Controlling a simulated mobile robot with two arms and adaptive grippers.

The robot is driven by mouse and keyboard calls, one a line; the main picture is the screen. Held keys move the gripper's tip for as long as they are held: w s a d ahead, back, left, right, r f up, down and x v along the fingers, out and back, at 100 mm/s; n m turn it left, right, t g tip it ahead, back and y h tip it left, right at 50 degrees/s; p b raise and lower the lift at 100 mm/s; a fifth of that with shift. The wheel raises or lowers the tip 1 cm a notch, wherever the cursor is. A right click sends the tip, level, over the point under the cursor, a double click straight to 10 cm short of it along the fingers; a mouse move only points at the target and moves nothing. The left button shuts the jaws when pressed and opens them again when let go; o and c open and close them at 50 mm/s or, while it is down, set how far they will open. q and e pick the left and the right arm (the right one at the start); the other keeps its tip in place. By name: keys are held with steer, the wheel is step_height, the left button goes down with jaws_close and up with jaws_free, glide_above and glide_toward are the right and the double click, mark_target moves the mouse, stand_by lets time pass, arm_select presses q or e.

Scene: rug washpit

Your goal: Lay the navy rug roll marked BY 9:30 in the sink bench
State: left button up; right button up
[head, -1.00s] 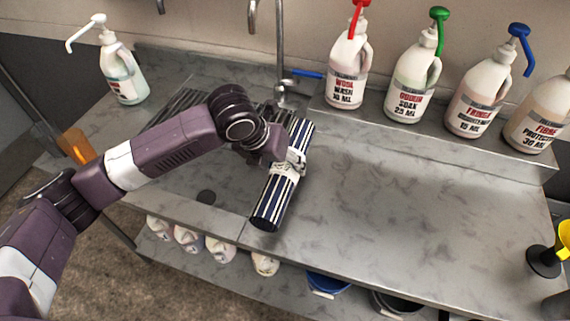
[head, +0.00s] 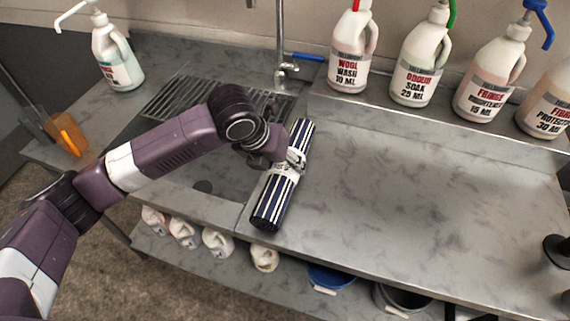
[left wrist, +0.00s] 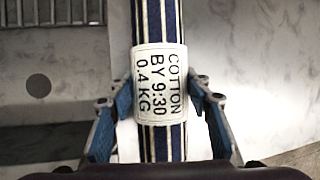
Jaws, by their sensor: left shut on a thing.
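The navy rug roll (head: 275,200) has cream stripes and a white label band. In the left wrist view the label on the roll (left wrist: 160,85) reads COTTON, BY 9:30, 0.4 KG. My left gripper (head: 289,165) is shut around the roll's middle at the label, with a finger on each side. The roll lies lengthwise from front to back at the right edge of the sink basin. I cannot tell whether it touches the sink bench (head: 420,215) or hangs just above it. My right gripper is in neither view.
The basin has a drain (head: 203,187) and a ribbed rack (head: 200,92) at the back. A faucet (head: 281,50) stands behind it. A shelf of bottles, including WOOL WASH (head: 350,55), lines the back right.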

arm_select(q)
steer(key=o, duration=1.6)
steer(key=shift+f, duration=0.1)
steer(key=v, duration=1.2)
